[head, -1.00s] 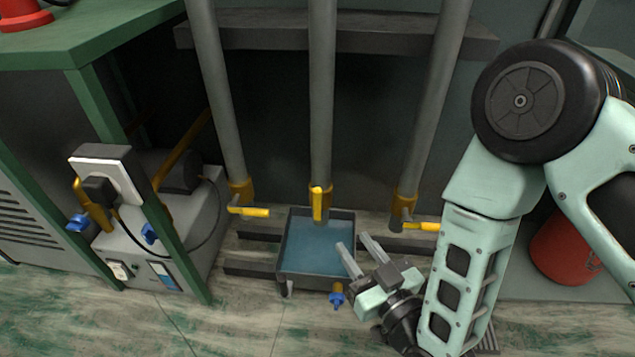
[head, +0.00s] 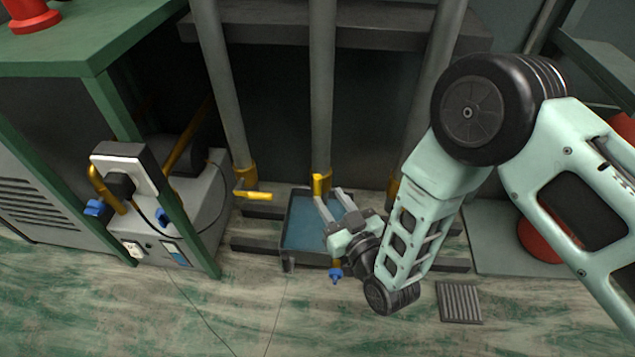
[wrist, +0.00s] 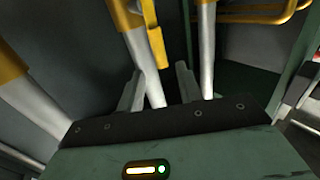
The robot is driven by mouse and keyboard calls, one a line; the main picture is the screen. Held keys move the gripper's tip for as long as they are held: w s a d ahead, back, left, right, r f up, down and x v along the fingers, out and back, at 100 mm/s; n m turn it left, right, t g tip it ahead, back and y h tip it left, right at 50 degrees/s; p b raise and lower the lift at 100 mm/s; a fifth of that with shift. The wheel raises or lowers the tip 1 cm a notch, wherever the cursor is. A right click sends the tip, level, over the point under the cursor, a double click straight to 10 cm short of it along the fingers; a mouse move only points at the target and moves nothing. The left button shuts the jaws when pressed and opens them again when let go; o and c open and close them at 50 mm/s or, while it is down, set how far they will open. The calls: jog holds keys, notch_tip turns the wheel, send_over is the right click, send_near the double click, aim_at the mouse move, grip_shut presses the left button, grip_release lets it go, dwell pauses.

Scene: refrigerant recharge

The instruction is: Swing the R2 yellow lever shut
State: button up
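No R2 label is readable. The middle pipe (head: 322,110) has a yellow lever (head: 318,185) that lies along the pipe, pointing up and down. The left pipe's yellow lever (head: 255,196) points sideways. The right pipe's lever is hidden behind my arm. My gripper (head: 332,198) is open, its two fingers apart just below and right of the middle lever. In the wrist view a yellow lever (wrist: 157,48) hangs beside a pale pipe, above the gap between my fingers (wrist: 158,88). Nothing is held; contact with the lever cannot be told.
A tray of bluish liquid (head: 303,257) sits under the middle pipe, partly below my gripper. A blue-handled valve (head: 336,274) is at its front. A green-framed bench (head: 95,45) with a grey unit stands left. A floor grate (head: 460,302) lies right.

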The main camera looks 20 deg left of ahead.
aim_at(320, 184)
jog(key=b+x, duration=0.1)
jog(key=x, duration=0.4)
jog(key=shift+w+a+f+b, duration=0.1)
jog(key=shift+w+a+b, duration=0.2)
jog(key=shift+b, duration=0.1)
jog(key=shift+w+a, duration=0.35)
jog(key=shift+a, duration=0.1)
grip_shut()
